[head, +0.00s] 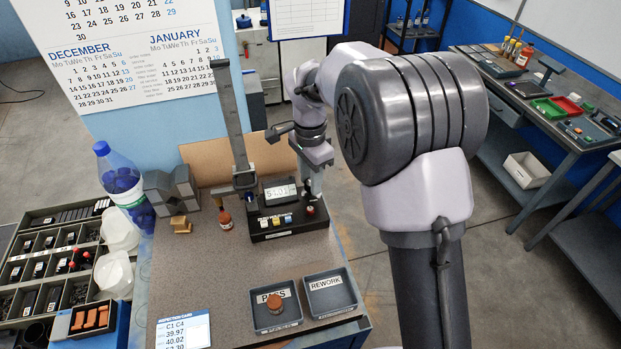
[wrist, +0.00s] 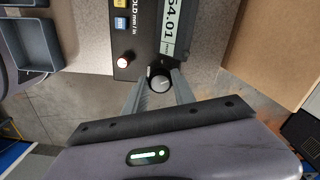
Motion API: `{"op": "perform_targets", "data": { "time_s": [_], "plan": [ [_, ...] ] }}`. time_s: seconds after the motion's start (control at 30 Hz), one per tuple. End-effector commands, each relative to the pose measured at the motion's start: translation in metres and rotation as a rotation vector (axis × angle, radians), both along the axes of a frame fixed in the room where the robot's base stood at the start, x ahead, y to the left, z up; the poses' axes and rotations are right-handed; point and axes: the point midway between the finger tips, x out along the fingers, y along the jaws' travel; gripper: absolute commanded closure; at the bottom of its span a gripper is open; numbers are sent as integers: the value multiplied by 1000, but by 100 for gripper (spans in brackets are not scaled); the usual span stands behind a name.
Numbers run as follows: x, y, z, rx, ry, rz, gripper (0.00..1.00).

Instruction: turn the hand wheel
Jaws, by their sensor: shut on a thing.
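The height gauge (head: 276,218) stands on the bench with a tall grey column (head: 230,115) and a lit display. In the wrist view the display (wrist: 175,35) reads 54.01. The hand wheel is a dark round knob with a pale face (wrist: 160,79) at the edge of the gauge's black base. My gripper (wrist: 159,88) is shut on it, with one finger on each side. In the head view my gripper (head: 316,186) points down at the right end of the gauge, and the wheel is hidden there.
A PASS tray (head: 262,322) holds a copper-coloured part (head: 274,303). The REWORK tray (head: 345,307) beside it is empty. A brown board (head: 207,160) stands behind.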

Motion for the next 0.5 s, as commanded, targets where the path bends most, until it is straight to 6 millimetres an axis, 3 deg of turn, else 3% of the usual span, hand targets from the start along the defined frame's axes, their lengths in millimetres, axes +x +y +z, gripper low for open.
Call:
{"op": "perform_targets", "data": {
  "time_s": [0.03,0.13,0.5],
  "plan": [
    [2,0,2,0,-6,1,67],
    [1,0,2,0,-4,1,47],
    [1,0,6,0,-2,0,47]
  ]
}}
